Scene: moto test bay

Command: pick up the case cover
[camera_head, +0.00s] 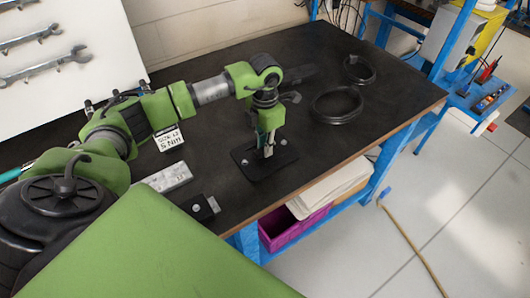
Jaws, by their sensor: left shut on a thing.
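A flat dark plate with light bolt heads, which I take to be the case cover (250,166), is on the black bench top near its front edge. My left gripper (268,151) reaches down from above and is shut on the case cover around its middle. The fingers hide part of the plate. It looks level and at or close to the bench surface; I cannot tell whether there is a gap below it. My right gripper is not in view.
Black coils (337,119) lie to the right on the bench (305,183). A metal bar (168,177), a dark block (200,207) and a label card (170,140) lie to the left. Wrenches (43,67) hang on a white board. A purple crate (285,230) is below the bench.

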